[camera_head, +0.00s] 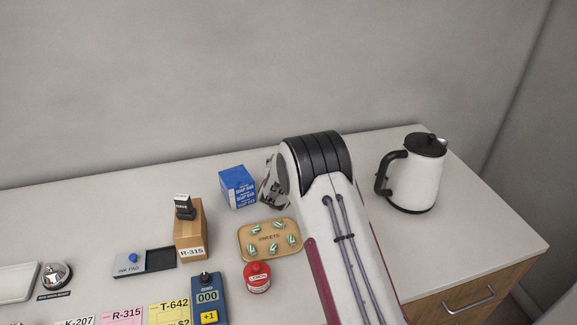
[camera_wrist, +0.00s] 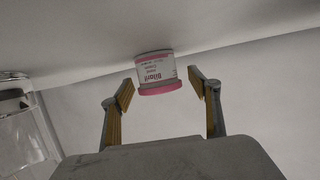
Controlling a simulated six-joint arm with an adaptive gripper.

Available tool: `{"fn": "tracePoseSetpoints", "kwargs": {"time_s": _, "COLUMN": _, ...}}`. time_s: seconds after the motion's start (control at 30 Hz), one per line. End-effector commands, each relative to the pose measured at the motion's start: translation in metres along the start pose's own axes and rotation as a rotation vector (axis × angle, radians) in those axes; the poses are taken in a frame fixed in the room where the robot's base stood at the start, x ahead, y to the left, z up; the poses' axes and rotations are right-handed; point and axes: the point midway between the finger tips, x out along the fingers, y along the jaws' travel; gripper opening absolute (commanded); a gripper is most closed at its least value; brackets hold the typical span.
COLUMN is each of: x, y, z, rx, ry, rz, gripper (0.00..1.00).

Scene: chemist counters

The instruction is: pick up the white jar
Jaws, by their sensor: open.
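The white jar (camera_wrist: 153,68) has a pink lid and a printed label. In the wrist view it appears upside down at the upper middle, standing on the pale counter. My gripper (camera_wrist: 161,88) is open, with one yellow-padded finger to each side of the jar's image. Gaps show between the fingers and the jar, and nothing is held. The jar looks a little beyond the fingertips; the exact distance is hard to tell. In the head view the jar is hidden, probably behind my arm, and only a small part of my gripper shows left of the arm.
A blue box (camera_head: 238,187) stands left of my arm. A grey wall rises behind.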

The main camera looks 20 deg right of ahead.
Motion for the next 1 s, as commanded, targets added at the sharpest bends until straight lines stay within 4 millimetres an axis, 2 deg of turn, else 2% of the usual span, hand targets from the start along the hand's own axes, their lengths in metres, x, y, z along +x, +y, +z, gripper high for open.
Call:
{"fn": "tracePoseSetpoints", "kwargs": {"time_s": 0.5, "x": 0.0007, "y": 0.0002, "z": 0.0004, "rx": 0.0, "ry": -0.001, "rz": 0.0, "gripper": 0.61}}
{"fn": "tracePoseSetpoints", "kwargs": {"time_s": 0.53, "x": 0.0007, "y": 0.0002, "z": 0.0004, "rx": 0.0, "ry": -0.001, "rz": 0.0, "gripper": 0.56}}
{"fn": "tracePoseSetpoints", "kwargs": {"time_s": 0.67, "x": 0.0006, "y": 0.0002, "z": 0.0004, "rx": 0.0, "ry": -0.001, "rz": 0.0, "gripper": 0.22}}
{"fn": "tracePoseSetpoints", "kwargs": {"time_s": 0.7, "x": 0.0006, "y": 0.0002, "z": 0.0004, "rx": 0.0, "ry": -0.001, "rz": 0.0, "gripper": 0.19}}
{"fn": "tracePoseSetpoints", "kwargs": {"time_s": 1.0, "x": 0.0005, "y": 0.0002, "z": -0.0006, "rx": 0.0, "ry": 0.0, "rz": 0.0, "gripper": 0.19}}
